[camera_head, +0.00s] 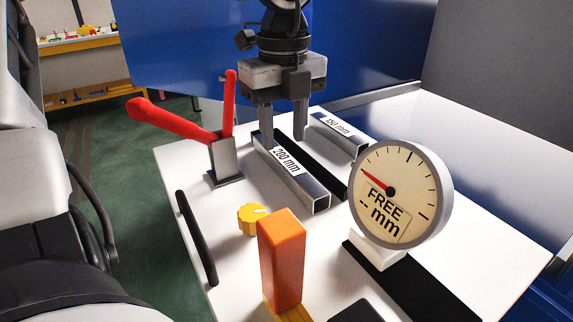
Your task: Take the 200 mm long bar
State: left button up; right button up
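The 200 mm bar (300,184) is a silver square bar with a white "200 mm" label, lying on the white table top. Its open hollow end faces the near side. My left gripper (283,137) hangs down over the far end of this bar with its two fingers apart. One fingertip is close to the bar's far end and the other is right of it; I cannot tell whether either touches. A shorter bar labelled "150 mm" (338,137) lies behind and to the right. My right gripper is not in view.
A round dial gauge (402,195) reading "FREE -- mm" stands right of the bar. A red-handled clamp (222,150) stands left of it. A yellow knob (251,219) and an orange block (282,262) are in front. A black handle (196,238) runs along the left edge.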

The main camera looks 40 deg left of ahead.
aim_at(288, 162)
pick_arm(q)
jog(key=shift+d+f+p, duration=0.2)
jog(key=shift+f+p, duration=0.2)
jog(key=shift+f, duration=0.9)
jog(key=shift+d+f+p, duration=0.2)
jog(key=shift+f+p, duration=0.15)
jog(key=shift+f, duration=0.95)
jog(key=c, duration=0.8)
jog(key=shift+w+r, duration=0.1)
jog(key=shift+r, duration=0.05)
